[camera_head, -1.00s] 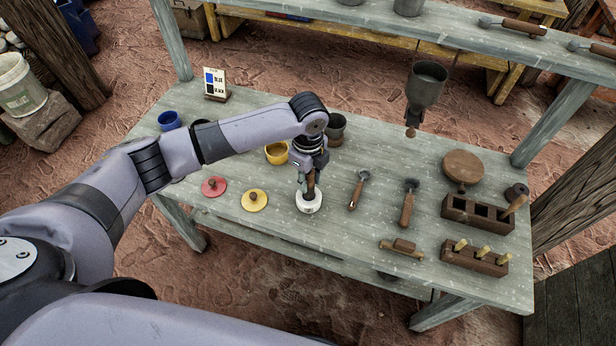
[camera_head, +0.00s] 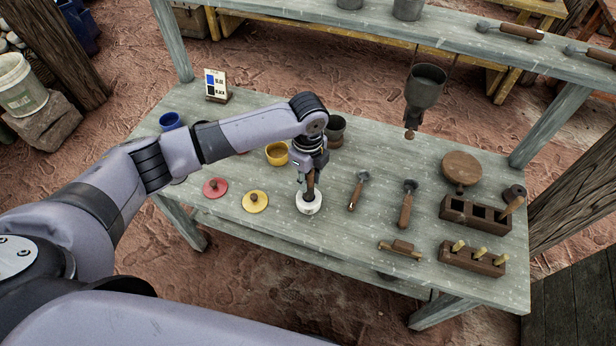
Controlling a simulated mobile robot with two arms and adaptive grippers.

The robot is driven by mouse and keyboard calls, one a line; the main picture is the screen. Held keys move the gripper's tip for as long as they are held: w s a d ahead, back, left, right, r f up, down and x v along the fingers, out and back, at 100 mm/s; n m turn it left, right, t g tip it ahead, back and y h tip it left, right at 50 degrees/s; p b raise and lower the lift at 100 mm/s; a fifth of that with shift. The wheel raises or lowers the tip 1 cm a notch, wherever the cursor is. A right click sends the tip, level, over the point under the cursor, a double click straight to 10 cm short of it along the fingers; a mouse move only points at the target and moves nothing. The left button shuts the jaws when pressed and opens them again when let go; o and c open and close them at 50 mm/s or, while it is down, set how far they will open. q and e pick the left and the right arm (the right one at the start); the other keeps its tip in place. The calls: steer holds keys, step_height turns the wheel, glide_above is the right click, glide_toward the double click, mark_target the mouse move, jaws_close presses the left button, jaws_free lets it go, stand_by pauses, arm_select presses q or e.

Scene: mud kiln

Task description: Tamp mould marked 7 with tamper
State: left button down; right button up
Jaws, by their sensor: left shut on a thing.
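My left gripper (camera_head: 311,168) is over the middle of the table, pointing down. It is shut on a brown wooden handle (camera_head: 311,186). The handle's lower end meets a small round white piece (camera_head: 308,207) on or just above the tabletop. I cannot tell whether the white piece is the tool's foot or a separate vessel. A dark block with square cavities (camera_head: 462,222) lies at the right, with a wooden stick at its right end. I cannot read a 7 on anything, so which thing is the mould is unclear. My right gripper is not in view.
Red (camera_head: 215,188) and yellow (camera_head: 256,202) lids, a yellow bowl (camera_head: 277,154), a blue cup (camera_head: 170,121) and a dark pot (camera_head: 335,131) are nearby. Two handled tools (camera_head: 357,191) (camera_head: 406,206) lie to the right. A pegged block (camera_head: 471,259) is at the front right. A dark hopper (camera_head: 425,88) hangs behind.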

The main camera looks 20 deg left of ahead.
arm_select(q)
steer(key=shift+r+p, duration=3.4)
steer(key=shift+r, duration=0.25)
